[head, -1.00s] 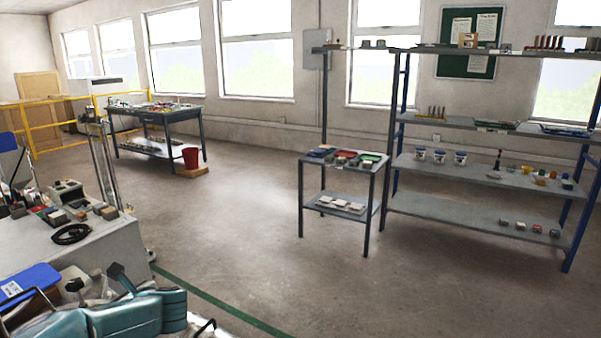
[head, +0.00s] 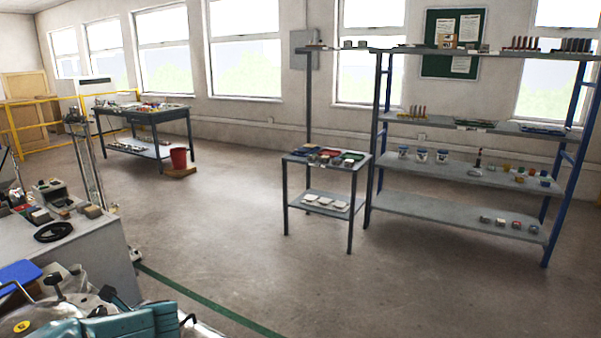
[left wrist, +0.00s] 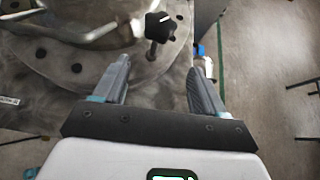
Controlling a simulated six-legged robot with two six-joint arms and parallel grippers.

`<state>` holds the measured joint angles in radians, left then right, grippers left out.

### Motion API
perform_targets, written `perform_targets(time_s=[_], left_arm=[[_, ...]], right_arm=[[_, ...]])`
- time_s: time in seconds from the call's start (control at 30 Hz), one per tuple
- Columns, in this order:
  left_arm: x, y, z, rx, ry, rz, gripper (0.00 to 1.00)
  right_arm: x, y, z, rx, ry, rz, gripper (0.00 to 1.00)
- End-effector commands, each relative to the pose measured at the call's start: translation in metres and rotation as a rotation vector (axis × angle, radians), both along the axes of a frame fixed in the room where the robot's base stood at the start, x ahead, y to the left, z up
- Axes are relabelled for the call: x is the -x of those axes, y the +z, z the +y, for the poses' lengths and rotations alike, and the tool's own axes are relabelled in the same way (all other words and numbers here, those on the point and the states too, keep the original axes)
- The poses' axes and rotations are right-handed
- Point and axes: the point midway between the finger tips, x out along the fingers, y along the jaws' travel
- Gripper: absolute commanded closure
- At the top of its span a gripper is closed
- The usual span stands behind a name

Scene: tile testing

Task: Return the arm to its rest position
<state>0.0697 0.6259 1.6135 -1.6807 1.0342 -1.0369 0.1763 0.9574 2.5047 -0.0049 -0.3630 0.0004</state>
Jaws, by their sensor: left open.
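My left gripper (left wrist: 158,75) shows in the left wrist view. Its two dark fingers are spread apart with nothing between them. Beyond the fingers is a round metal plate (left wrist: 75,68) with bolt holes and a black knob (left wrist: 160,27). The fingers appear over or close to the plate's edge; I cannot tell whether they touch it. In the head view my teal arm (head: 125,322) crosses the bottom left corner, and its gripper cannot be made out there. My right gripper is in neither view.
A small two-tier table (head: 300,235) and a tall shelf rack (head: 440,217) stand at right. A red bucket (head: 178,158) sits by the far table. The middle floor is clear.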

Motion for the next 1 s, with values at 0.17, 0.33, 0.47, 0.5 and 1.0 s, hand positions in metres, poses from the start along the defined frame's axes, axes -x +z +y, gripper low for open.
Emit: perform_targets(time_s=[0.17, 0.33, 0.47, 0.5, 1.0], left_arm=[[0.016, -0.053, -0.026, 0.187, 0.026, 0.032, 0.29], [0.044, -0.111, -0.066, 0.422, 0.1, 0.068, 0.29], [0.086, -0.166, -0.116, 0.687, 0.244, 0.102, 0.29], [0.105, -0.184, -0.136, 0.788, 0.32, 0.114, 0.29], [0.301, -0.261, -0.291, 1.289, 2.009, -0.305, 0.29]], right_arm=[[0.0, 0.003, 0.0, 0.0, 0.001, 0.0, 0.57], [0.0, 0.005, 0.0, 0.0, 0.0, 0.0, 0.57], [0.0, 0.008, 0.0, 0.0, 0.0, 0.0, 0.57], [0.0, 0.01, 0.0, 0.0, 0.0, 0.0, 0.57], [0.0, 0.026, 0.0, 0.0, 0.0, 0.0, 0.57]])
